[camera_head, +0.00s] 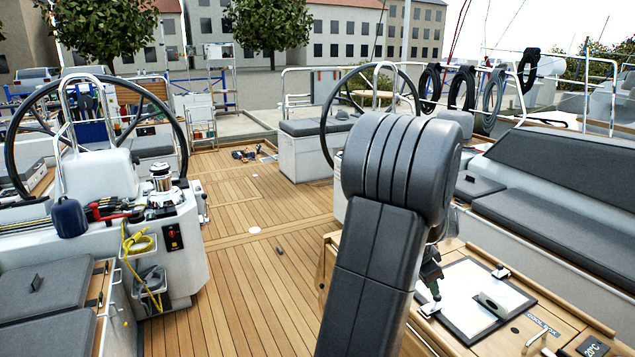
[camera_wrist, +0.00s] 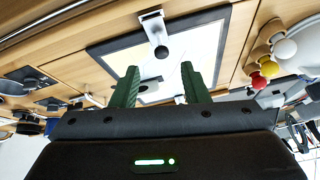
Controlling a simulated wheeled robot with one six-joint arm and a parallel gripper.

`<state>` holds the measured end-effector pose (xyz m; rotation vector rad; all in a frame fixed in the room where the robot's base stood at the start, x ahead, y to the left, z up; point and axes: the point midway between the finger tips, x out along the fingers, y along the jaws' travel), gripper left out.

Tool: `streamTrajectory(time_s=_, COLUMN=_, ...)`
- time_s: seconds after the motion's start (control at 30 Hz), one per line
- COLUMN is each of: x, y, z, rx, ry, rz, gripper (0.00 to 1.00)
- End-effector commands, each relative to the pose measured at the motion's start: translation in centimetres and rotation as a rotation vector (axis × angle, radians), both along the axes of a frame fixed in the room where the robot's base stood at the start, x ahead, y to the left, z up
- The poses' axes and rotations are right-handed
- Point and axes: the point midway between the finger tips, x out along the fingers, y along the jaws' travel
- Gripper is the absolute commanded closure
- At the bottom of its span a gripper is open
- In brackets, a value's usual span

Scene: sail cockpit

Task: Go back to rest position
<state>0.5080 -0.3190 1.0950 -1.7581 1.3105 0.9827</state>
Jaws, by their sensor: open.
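My gripper (camera_wrist: 158,72) shows in the wrist view with its two green fingers spread apart and nothing held between them. Beyond the fingertips is a white panel with a dark frame (camera_wrist: 205,40), set in a wooden surface. A metal latch or handle (camera_wrist: 155,28) lies on the panel's edge. In the head view my dark grey arm fills the middle and hides most of my gripper. The same dark-framed white panel (camera_head: 462,318) lies at the lower right, just beside my arm, on a wooden top marked COOL BOX.
A winch (camera_head: 160,185) and a yellow rope (camera_head: 137,243) are on the left console. A grey cushioned bench (camera_head: 560,190) is at the right. Small tools (camera_head: 245,154) lie on the far deck.

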Motion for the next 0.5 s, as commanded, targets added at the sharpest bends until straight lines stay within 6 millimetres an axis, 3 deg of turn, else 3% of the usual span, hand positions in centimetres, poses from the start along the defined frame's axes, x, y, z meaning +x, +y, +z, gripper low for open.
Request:
streamTrajectory(time_s=0.2, x=0.7, y=-1.7, z=-3.6, rx=0.002, ry=0.004, rz=0.000, gripper=0.59)
streamTrajectory(time_s=0.5, x=1.5, y=-3.4, z=-7.4, rx=0.001, ry=0.003, rz=0.000, gripper=0.59)
